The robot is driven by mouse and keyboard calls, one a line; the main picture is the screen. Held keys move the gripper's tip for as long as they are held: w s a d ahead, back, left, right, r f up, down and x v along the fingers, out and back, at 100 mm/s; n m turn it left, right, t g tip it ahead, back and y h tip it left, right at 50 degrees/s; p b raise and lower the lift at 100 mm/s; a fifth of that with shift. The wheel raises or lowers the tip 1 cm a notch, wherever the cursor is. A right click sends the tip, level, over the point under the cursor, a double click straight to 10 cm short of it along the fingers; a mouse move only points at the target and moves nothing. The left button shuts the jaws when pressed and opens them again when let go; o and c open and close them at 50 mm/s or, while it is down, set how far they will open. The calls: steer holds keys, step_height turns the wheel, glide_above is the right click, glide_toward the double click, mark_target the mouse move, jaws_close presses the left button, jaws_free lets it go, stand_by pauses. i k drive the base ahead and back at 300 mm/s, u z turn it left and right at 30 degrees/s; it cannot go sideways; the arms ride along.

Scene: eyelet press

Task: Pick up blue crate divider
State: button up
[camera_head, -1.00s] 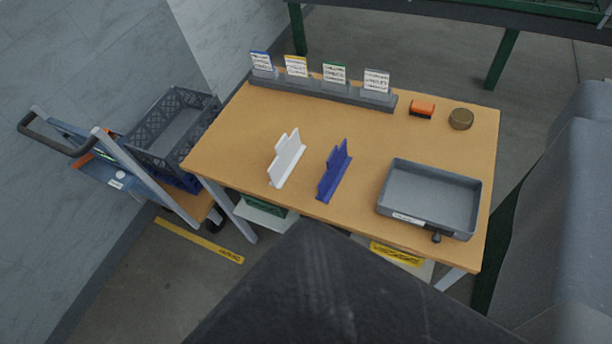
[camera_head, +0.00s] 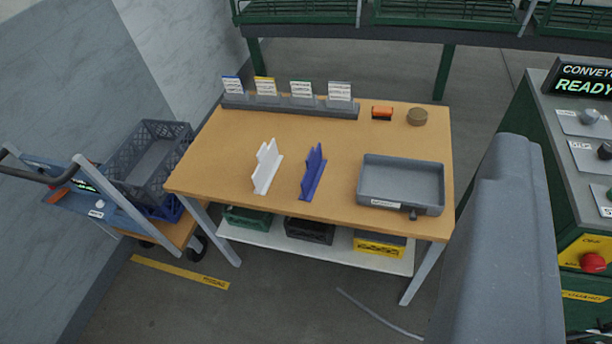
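The blue crate divider (camera_head: 313,172) stands on the wooden table (camera_head: 222,159), near the middle of its front half. It is a thin upright panel with a stepped top edge on a narrow foot. A white divider (camera_head: 267,167) of like shape stands just to its left, apart from it. My gripper does not show in the view, so its state and its place relative to the blue divider are hidden.
A grey tray (camera_head: 401,202) sits right of the blue divider. A card rack (camera_head: 290,104), an orange item (camera_head: 382,112) and a round brown item (camera_head: 417,116) line the back. A cart with a grey crate (camera_head: 147,165) stands left; a conveyor panel (camera_head: 585,120) stands right.

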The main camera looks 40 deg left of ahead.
mark_target(315, 163)
steer(key=z, duration=0.1)
steer(key=i, duration=0.95)
steer(key=u, duration=0.1)
